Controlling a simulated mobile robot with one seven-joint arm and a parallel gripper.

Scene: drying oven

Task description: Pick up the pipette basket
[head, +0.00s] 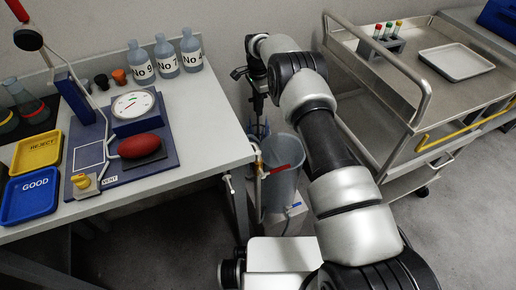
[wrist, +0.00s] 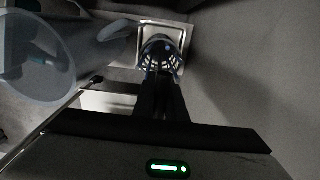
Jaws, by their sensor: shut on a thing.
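My gripper (wrist: 161,88) reaches away from the camera in the wrist view, its dark fingers close together. It is shut on the pipette basket (wrist: 160,48), a small round basket with a dark lattice and pale bluish edges at the fingertips. The basket is above or in front of a metal tray-like surface (wrist: 122,38); I cannot tell whether they touch. In the head view my arm reaches to the back, beside the table. The gripper end there is small and dark, and the basket is not clearly made out.
A grey translucent bucket (head: 283,175) with a red band stands between table and trolley; a large translucent vessel (wrist: 40,70) is close on the left in the wrist view. The white table (head: 205,125) holds bottles and trays. A steel trolley (head: 405,75) stands right.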

